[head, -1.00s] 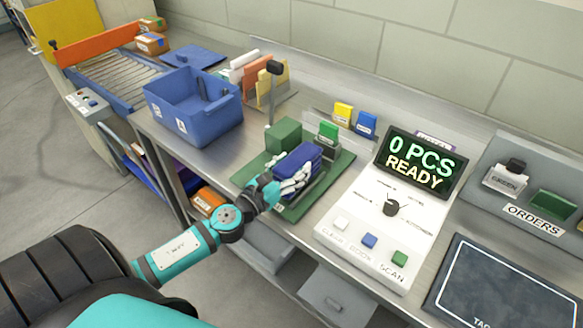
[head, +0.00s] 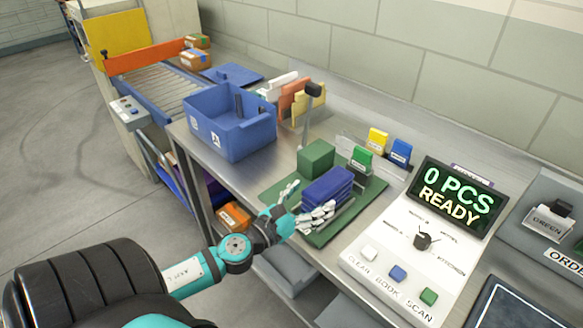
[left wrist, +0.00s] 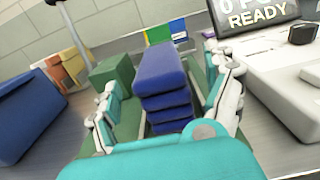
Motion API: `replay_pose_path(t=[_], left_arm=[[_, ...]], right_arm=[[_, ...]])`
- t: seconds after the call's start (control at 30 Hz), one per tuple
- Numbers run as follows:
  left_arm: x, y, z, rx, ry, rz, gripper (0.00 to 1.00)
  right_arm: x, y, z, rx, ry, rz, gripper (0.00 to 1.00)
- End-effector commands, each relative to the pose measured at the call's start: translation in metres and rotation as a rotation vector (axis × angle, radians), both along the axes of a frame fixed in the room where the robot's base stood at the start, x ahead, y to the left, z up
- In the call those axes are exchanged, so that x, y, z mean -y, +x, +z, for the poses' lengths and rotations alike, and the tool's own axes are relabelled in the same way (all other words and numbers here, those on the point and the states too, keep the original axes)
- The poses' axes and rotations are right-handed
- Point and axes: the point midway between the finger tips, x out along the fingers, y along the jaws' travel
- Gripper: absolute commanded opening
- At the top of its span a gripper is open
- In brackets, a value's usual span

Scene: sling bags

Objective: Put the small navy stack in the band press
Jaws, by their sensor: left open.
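The small navy stack (head: 327,186) is several folded navy pieces piled flat on a green mat (head: 352,213). It also shows in the left wrist view (left wrist: 163,72), between my spread fingers. My left gripper (head: 309,203) is open at the near side of the stack, with fingers to its left and right in the left wrist view (left wrist: 160,95). It does not grip the stack. A green block (head: 316,159) stands behind and left of the stack, beside a black-topped post (head: 311,91). I cannot tell which part is the band press. My right gripper is out of view.
A blue bin (head: 230,122) stands left of the mat. A console (head: 405,262) with a "0 PCS READY" screen (head: 452,195) stands to the right. Green, yellow and blue cards (head: 377,141) stand behind the stack. A roller conveyor (head: 165,92) lies at far left.

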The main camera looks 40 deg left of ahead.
Motion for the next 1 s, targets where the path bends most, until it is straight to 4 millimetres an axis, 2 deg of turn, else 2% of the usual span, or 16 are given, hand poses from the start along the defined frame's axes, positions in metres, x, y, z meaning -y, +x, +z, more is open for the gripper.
replay_pose_path(t=[0.03, 0.2, 0.4, 0.6, 1.0], left_arm=[[0.0, -0.013, -0.006, -0.004, -0.002, 0.0, 0.86], [-0.003, -0.046, -0.006, -0.004, -0.002, 0.001, 0.86], [-0.005, -0.07, -0.003, 0.0, -0.002, 0.0, 0.86], [-0.006, -0.077, 0.0, 0.001, 0.0, 0.0, 0.86], [-0.006, -0.077, 0.0, 0.0, 0.0, 0.0, 0.86]], right_arm=[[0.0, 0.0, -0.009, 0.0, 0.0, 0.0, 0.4], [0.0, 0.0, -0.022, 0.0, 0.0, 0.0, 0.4], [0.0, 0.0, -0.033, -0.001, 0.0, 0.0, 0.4], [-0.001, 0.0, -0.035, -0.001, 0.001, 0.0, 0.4], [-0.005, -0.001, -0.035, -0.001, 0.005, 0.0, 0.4]])
